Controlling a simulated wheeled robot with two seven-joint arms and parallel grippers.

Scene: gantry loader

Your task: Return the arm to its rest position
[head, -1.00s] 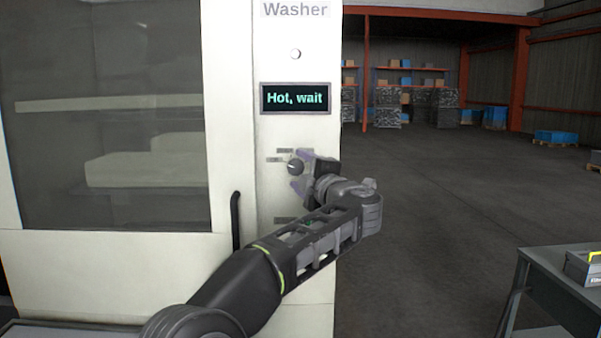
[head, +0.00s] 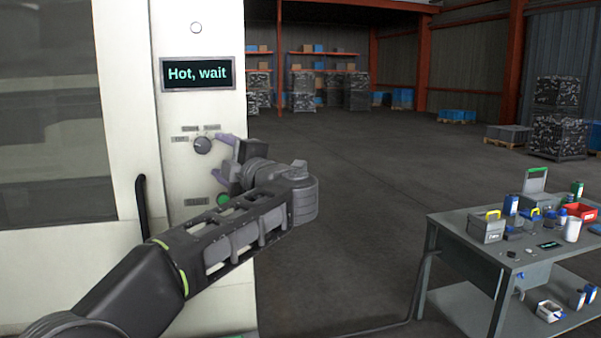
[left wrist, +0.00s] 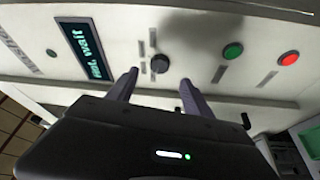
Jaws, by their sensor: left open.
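My left arm reaches in from the lower left in the head view. My left gripper (head: 224,165) is open and empty in front of the washer's control panel (head: 190,115). It is just right of the dark rotary knob (head: 202,145), apart from it. In the left wrist view the two fingers of the left gripper (left wrist: 157,92) are spread, with the knob (left wrist: 160,63) beyond their tips. The display (head: 197,74) reads "Hot, wait". A green button (head: 223,199) sits below the knob, partly behind the gripper. My right gripper is not in view.
The washer door handle (head: 142,208) stands out left of the panel. A grey table (head: 440,226) with toolboxes and bottles stands at the right. Open floor (head: 350,170) lies between it and the washer. Shelves and pallets are far back.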

